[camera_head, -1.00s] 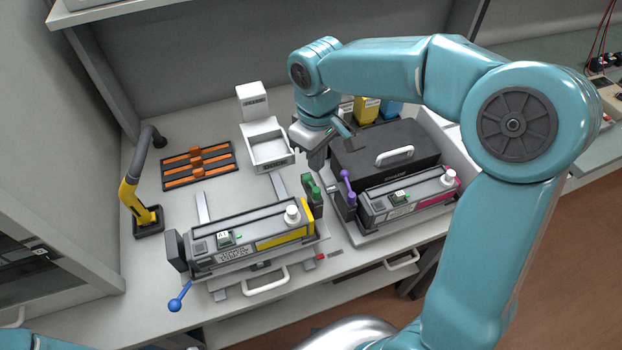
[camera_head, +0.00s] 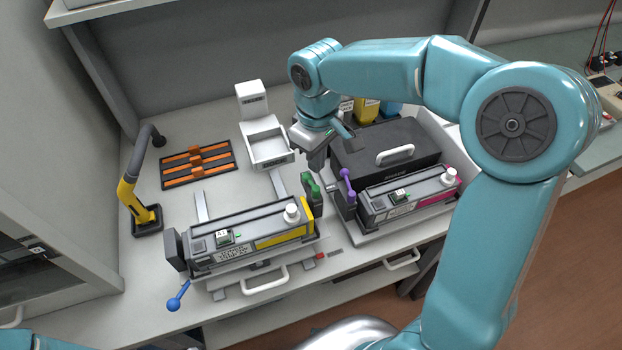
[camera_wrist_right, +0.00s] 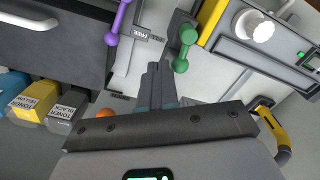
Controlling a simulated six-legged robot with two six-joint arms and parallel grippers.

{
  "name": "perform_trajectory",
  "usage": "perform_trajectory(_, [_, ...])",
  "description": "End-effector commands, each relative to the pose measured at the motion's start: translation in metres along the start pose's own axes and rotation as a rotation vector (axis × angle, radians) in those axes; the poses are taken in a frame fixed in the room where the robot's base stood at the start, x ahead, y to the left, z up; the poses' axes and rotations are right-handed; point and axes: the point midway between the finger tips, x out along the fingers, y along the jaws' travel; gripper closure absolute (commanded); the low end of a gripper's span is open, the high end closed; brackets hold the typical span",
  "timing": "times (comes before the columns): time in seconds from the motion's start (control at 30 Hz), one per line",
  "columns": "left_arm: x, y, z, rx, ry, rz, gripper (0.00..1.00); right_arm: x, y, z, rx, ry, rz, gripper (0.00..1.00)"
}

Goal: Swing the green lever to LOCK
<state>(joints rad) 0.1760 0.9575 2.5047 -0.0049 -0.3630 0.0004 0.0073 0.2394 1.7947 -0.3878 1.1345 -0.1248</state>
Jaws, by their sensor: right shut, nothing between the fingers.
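The green lever (camera_head: 311,186) stands at the right end of the toner unit with the yellow stripe (camera_head: 250,235). In the right wrist view the green lever (camera_wrist_right: 184,50) shows as a short arm with rounded knobs, just right of my fingertips. My right gripper (camera_head: 316,164) is shut and empty, just behind the lever. Its closed fingers also show in the right wrist view (camera_wrist_right: 158,68), with a small gap to the lever. A label reading FREE (camera_wrist_right: 141,34) lies left of the lever. I cannot make out a LOCK label. My left gripper is out of view.
A purple lever (camera_head: 347,186) stands close by on the magenta-striped unit (camera_head: 410,197). A black box with a white handle (camera_head: 394,156) is behind it. A blue lever (camera_head: 178,296) sticks out front left. A white holder (camera_head: 266,145) and an orange-barred rack (camera_head: 198,166) stand behind.

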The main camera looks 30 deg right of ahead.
Motion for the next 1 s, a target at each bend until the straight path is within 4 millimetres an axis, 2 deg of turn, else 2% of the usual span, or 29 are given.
perform_trajectory(0.17, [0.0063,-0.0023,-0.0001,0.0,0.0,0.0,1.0,0.0087,0.0,0.0,0.0,0.0,0.0,1.0])
perform_trajectory(1.0, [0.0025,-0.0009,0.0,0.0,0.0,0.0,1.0,0.0077,-0.0083,-0.0077,-0.001,0.0,0.0,1.0])
